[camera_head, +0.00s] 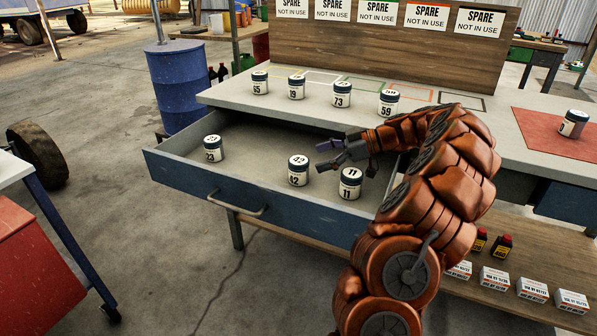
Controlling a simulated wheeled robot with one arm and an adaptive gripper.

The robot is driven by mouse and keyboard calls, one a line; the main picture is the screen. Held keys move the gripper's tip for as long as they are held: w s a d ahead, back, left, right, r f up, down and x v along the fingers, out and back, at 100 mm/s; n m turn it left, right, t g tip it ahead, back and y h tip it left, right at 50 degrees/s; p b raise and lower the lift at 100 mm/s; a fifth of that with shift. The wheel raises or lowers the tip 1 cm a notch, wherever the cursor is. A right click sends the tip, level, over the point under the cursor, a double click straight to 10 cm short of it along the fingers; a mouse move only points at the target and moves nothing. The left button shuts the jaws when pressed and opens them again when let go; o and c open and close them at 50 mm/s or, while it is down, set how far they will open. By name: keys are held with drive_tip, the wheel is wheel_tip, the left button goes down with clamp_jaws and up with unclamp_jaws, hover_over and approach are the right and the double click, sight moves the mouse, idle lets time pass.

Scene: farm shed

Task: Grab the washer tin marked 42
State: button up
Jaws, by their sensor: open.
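My gripper (320,157) is open and empty over the drawer, just right of tin 42 and above and behind tin 11. Its fingers point left toward tin 42. I cannot tell the exact gap in height between the fingers and the tin. My arm hides the drawer's right end.
On the bench top (230,95) stand tins 55 (260,83), 19 (296,87), 73 (342,94) and 59 (389,103), behind the drawer. Another tin (573,123) is on a red mat (535,132) at right. Boxes (494,278) sit on the lower shelf. The drawer's back left is bare.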

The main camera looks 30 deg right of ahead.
sight(303, 160)
drive_tip(key=shift+x, duration=2.8)
drive_tip(key=shift+c, duration=0.3)
drive_tip(key=c, duration=1.3)
drive_tip(key=shift+o, duration=0.2)
